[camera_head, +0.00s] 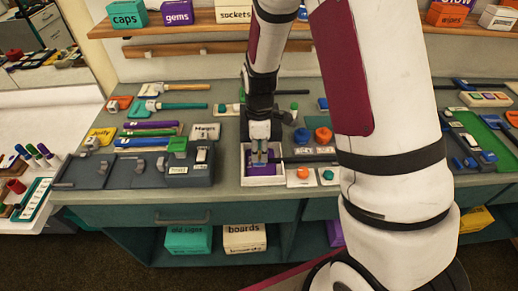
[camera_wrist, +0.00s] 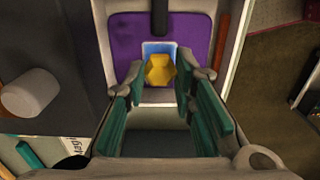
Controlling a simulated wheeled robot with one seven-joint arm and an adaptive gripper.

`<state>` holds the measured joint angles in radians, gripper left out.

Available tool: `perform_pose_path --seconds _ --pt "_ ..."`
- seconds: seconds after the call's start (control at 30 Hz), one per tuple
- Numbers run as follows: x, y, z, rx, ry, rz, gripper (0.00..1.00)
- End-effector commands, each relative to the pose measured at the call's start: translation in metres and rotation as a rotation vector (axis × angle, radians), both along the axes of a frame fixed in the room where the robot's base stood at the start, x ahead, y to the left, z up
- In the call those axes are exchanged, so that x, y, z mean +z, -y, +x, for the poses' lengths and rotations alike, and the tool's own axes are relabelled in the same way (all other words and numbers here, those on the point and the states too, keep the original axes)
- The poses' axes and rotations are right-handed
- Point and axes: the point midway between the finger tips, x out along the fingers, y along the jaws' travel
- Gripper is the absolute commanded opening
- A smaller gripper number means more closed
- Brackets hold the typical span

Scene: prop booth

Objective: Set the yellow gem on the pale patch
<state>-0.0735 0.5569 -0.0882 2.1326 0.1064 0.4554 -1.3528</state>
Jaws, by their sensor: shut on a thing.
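The yellow gem (camera_wrist: 160,71) sits between the fingertips of my gripper (camera_wrist: 160,76) in the wrist view. My gripper is shut on it. The pale blue patch (camera_wrist: 158,47) shows just behind and around the gem, on the purple floor of a white-walled tray (camera_wrist: 235,50). I cannot tell whether the gem touches the patch or is held just above it. In the head view my gripper (camera_head: 260,158) points down into the tray (camera_head: 263,182), and the gem is too small or hidden to make out there.
Orange (camera_head: 303,173) and green (camera_head: 328,175) pieces sit on white cards right of the tray. A dark rack (camera_head: 135,170) stands close on the left. Tools and bars fill the bench behind. My arm hides part of the bench on the right.

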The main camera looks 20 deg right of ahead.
Motion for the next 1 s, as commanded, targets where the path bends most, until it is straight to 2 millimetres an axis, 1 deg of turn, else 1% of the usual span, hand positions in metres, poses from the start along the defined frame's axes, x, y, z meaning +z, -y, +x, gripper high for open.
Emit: perform_pose_path --seconds 1.0 --pt "-0.011 0.000 0.000 0.000 0.000 0.000 0.12"
